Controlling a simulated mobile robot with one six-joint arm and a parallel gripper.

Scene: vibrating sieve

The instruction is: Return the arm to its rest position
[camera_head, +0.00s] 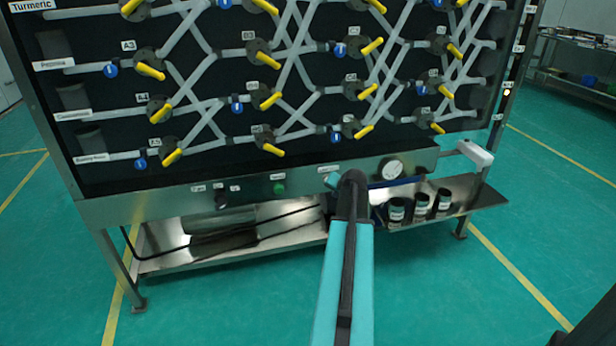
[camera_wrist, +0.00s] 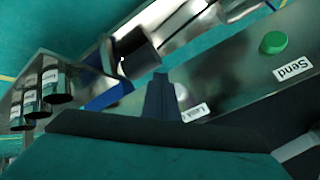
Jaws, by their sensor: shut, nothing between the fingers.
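My arm (camera_head: 345,270) reaches forward from the bottom middle of the head view, its far end in front of the machine's front panel (camera_head: 160,206). My gripper is mostly hidden behind the arm there. In the wrist view the dark fingers of my gripper (camera_wrist: 160,95) are together, with nothing between them. The green button also shows in the head view (camera_head: 279,188). I cannot tell how far the fingertips are from the panel.
Several dark jars (camera_head: 420,206) stand on the lower shelf (camera_head: 480,193) right of the arm. A round gauge (camera_head: 392,169) and a white-ended handle (camera_head: 475,153) are at the panel's right. Yellow-handled valves (camera_head: 150,70) fill the board above. The green floor (camera_head: 230,310) in front is clear.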

